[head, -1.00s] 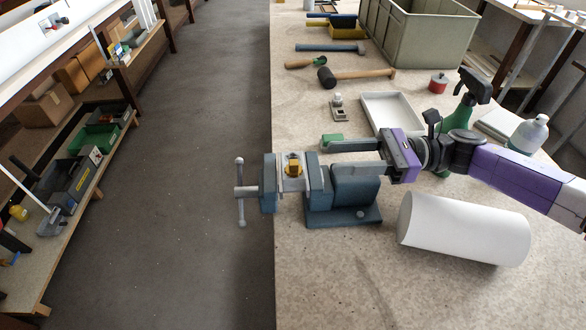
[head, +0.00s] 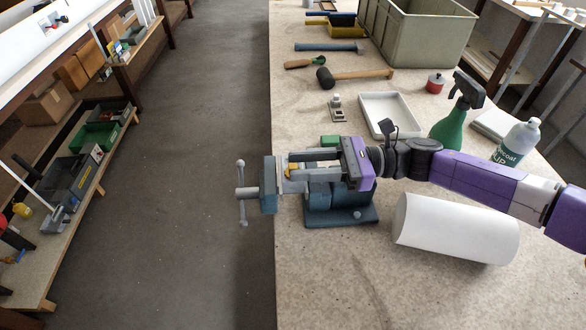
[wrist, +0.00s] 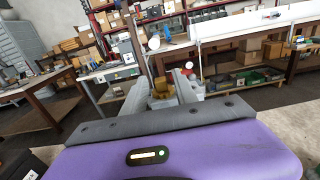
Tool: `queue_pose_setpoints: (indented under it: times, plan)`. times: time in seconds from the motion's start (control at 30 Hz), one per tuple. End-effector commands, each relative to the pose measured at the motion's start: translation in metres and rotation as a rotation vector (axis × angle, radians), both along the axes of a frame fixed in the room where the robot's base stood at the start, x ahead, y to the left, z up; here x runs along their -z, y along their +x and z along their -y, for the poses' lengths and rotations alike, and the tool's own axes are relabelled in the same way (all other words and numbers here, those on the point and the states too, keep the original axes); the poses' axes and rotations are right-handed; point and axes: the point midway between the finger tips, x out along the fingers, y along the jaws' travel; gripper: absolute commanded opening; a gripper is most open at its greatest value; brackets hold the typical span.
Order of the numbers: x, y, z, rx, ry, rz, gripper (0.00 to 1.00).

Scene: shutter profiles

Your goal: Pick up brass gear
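The brass gear (head: 293,168) is a small yellow-gold piece at the blue-grey bench vise (head: 268,190), by its jaws. The gear is partly hidden by my finger in the head view. It also shows in the wrist view (wrist: 161,89), beyond the purple gripper body. My gripper (head: 290,165) reaches in from the right, above the vise, with its two fingers pointing left. The fingers are apart, and the gear appears between or just below them. I cannot tell whether either finger touches it.
A white roll (head: 455,228) lies right of the vise, below my arm. A white tray (head: 391,115), green spray bottle (head: 448,130), mallet (head: 355,76) and large grey-green bin (head: 415,35) stand farther back. The front of the bench is clear.

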Motion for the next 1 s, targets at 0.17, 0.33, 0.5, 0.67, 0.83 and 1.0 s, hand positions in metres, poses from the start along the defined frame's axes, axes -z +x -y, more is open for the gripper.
queue_pose_setpoints:
  times: [0.17,0.33,0.5,0.67,0.83,1.0]
  plan:
    - [0.0,0.0,0.0,0.0,0.0,0.0,0.0]
    - [0.0,0.0,0.0,0.0,0.0,0.0,0.0]
    - [-0.001,0.0,0.0,0.0,0.0,0.001,0.0]
    - [-0.007,0.0,0.001,0.0,0.0,0.002,0.0]
    - [-0.027,0.0,0.001,0.0,0.0,0.005,0.0]
    - [-0.065,0.0,0.001,0.0,0.0,0.006,0.0]
